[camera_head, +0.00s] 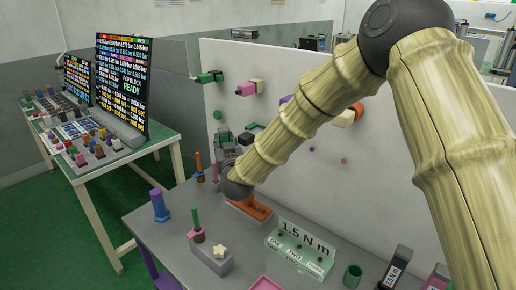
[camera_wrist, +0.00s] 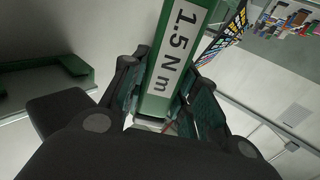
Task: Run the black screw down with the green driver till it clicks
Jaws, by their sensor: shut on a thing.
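My gripper (camera_wrist: 160,95) is shut on the green driver (camera_wrist: 152,105), whose white label reads 1.5 N m. The driver lies between the two dark fingers in the wrist view and runs up out of the frame. In the head view my gripper (camera_head: 228,148) is small and dark, close to the white wall panel and partly hidden by my wrist. I cannot make out the driver's tip there. I cannot pick out the black screw in either view, so I cannot tell whether the driver touches it.
A pale green block (camera_head: 300,252) marked 1.5 N m stands on the grey table (camera_head: 165,235). An orange piece (camera_head: 254,208) lies below my wrist. A blue post (camera_head: 159,205), a grey block (camera_head: 211,259) and a green cup (camera_head: 352,275) stand nearby. Coloured pegs stick out of the wall panel (camera_head: 350,185).

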